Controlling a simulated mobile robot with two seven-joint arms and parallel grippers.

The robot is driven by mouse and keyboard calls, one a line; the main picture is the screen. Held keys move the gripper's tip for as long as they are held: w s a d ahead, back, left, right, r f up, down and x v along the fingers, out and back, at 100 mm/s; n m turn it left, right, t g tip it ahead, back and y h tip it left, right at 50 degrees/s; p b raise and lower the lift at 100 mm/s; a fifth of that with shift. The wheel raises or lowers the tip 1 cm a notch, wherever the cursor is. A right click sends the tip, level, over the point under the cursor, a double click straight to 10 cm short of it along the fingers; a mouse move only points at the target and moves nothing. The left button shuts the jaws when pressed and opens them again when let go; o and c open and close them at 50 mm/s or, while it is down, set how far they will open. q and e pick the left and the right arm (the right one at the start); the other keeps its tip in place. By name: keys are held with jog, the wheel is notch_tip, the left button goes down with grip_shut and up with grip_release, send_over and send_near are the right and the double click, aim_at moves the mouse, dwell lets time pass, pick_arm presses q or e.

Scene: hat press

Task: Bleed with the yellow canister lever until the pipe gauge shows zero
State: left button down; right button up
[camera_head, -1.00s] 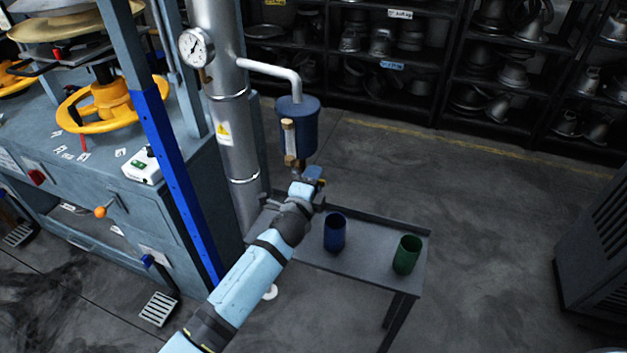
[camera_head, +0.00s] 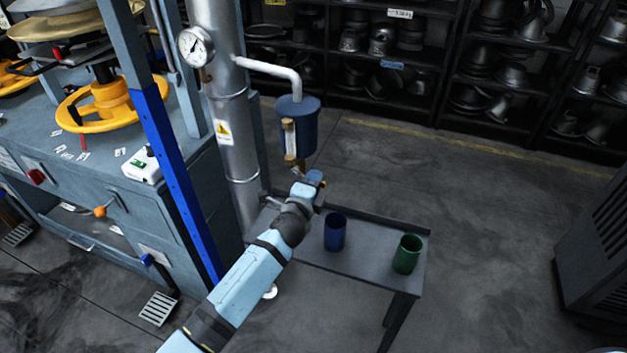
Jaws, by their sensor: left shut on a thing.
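The pipe gauge (camera_head: 195,46) is a round white dial on the tall grey pipe (camera_head: 236,140); its dark needle is visible but the numbers are too small to read. The blue canister (camera_head: 297,125) hangs from a bent side pipe, with a pale sight tube and a brass fitting (camera_head: 291,160) at its lower front. My left gripper (camera_head: 314,180) is just below the canister, shut on the small yellow lever (camera_head: 323,184). Only a speck of the lever shows at the fingertips; the rest is hidden. My right gripper is out of view.
A low grey table (camera_head: 370,260) below holds a blue cup (camera_head: 335,232) and a green cup (camera_head: 407,254). The press bench (camera_head: 100,170) with yellow handwheels and a blue post stands at left. Shelves of metal forms line the back.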

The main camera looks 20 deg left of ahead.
pick_arm(q)
jog(key=a+f+m+p, duration=0.2)
jog(key=a+f+m, duration=0.3)
jog(key=m, duration=1.2)
jog(key=shift+a, duration=0.2)
jog(key=shift+w, duration=0.1)
dwell(0.3)
jog(key=c, duration=1)
grip_release()
jog(key=shift+c, duration=0.2)
jog(key=s, duration=1.4)
jog(key=shift+a, duration=0.3)
